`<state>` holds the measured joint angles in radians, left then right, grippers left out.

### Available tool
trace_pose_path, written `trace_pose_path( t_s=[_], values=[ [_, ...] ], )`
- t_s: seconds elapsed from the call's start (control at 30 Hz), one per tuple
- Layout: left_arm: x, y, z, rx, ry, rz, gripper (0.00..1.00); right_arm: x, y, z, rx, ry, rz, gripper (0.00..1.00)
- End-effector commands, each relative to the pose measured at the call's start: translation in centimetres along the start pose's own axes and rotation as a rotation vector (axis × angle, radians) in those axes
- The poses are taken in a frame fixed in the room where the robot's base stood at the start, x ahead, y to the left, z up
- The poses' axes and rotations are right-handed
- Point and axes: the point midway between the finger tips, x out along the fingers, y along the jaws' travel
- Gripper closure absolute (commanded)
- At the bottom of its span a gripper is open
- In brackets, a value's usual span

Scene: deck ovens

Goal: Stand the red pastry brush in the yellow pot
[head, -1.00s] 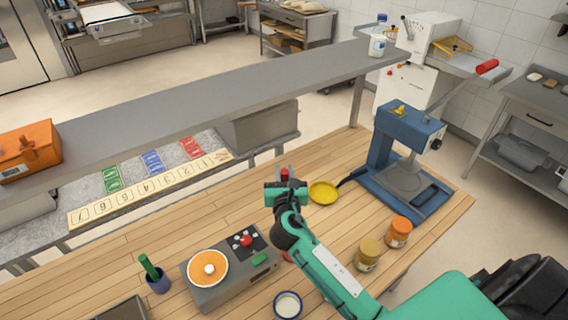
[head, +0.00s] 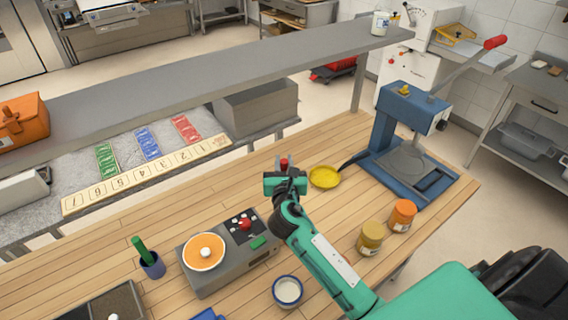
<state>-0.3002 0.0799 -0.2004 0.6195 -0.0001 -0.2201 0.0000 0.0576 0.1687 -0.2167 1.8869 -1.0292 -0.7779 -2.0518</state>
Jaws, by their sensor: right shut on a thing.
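My right gripper (head: 285,182) is over the wooden counter, left of a flat round yellow thing with a dark handle (head: 324,177). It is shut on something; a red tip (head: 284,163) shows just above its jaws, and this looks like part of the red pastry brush. The rest of the brush is hidden by the gripper and arm. I cannot pick out a yellow pot for certain; one may be hidden behind the gripper or arm. My left gripper is not in view.
A scale with an orange dish (head: 205,252), a blue pot (head: 152,266) holding a green brush (head: 139,246), and a white-filled bowl (head: 288,291) stand front left. Yellow (head: 370,238) and orange (head: 402,215) jars stand right. A blue press (head: 412,105) stands behind; a grey shelf (head: 210,83) crosses above.

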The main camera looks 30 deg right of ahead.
Motion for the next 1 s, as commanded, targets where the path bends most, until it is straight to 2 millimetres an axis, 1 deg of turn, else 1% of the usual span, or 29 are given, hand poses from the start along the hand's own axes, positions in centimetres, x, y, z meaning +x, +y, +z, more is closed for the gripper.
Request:
trace_pose_path(
  t_s=[0.03,0.2,0.8,1.0],
  values=[
    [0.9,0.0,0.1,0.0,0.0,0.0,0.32,0.0,0.0,-0.8,0.001,-0.001,0.0,1.0],
    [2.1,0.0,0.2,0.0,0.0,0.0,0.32,0.0,0.0,-1.9,0.001,0.0,0.0,1.0],
    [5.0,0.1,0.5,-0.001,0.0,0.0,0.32,0.0,0.0,-6.5,0.0,-0.001,-0.001,1.0],
    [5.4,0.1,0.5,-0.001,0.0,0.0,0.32,0.0,0.0,-7.2,0.001,-0.001,-0.001,1.0]
  ],
)
